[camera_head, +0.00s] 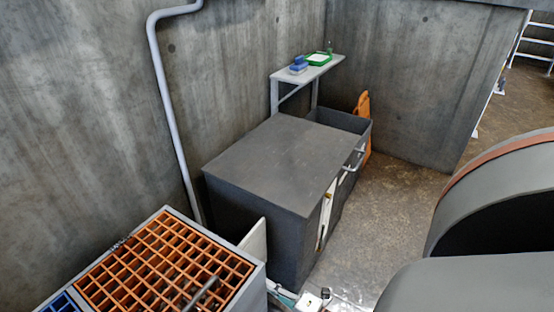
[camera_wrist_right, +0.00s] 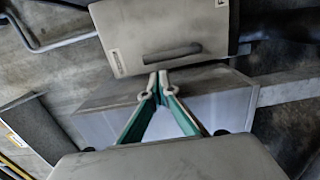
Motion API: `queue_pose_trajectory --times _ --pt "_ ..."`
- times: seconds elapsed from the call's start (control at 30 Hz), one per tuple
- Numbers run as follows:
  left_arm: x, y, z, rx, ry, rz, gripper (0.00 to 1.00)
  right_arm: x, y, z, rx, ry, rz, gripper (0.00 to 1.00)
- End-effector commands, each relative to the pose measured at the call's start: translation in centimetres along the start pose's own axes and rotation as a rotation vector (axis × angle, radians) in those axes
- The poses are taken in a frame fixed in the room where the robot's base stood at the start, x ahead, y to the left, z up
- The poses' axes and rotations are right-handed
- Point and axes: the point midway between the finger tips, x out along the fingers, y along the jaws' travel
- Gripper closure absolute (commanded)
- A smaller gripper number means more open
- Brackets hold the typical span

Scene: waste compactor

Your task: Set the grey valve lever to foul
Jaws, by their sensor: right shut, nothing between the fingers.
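My right gripper (camera_wrist_right: 158,78) is shut and empty in the right wrist view, its teal-lined fingers meeting at the tips. Just past the tips is a light grey panel or box with a dark grey bar (camera_wrist_right: 172,52), which may be the valve lever. The bar looks roughly level in that picture; I cannot tell whether the fingertips touch the panel. Small labels sit on the panel, too small to read. Part of what looks like my right gripper (camera_head: 298,298) shows at the bottom edge of the head view. My left gripper is not in view.
In the head view, a dark grey box (camera_head: 275,160) stands against the concrete wall. An orange grid (camera_head: 165,265) lies at lower left, with a dark grey bar (camera_head: 205,292) over it. A small shelf (camera_head: 320,68) holds blue and green items. Floor (camera_head: 390,215) is clear at right.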

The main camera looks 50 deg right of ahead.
Motion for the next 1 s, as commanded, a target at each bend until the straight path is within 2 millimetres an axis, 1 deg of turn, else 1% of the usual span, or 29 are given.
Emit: queue_pose_trajectory --times 0.03,0.1,0.23,0.33,0.77,1.0 --pt "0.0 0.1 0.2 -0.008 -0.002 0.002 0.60 0.8 -0.1 0.0 -0.001 0.000 -0.002 1.00" --pt "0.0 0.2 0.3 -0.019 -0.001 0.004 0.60 1.7 -0.2 0.0 0.000 0.000 -0.002 1.00" --pt "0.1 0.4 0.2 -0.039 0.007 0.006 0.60 2.9 -0.2 0.0 0.000 0.000 -0.003 1.00" --pt "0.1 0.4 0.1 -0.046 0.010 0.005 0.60 3.4 -0.1 0.0 0.001 0.000 -0.003 1.00" --pt "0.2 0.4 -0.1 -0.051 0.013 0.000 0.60 3.4 0.0 0.1 0.004 0.000 -0.002 1.00" --pt "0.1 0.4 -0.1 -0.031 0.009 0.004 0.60 2.5 0.1 0.4 0.051 -0.001 -0.004 1.00"
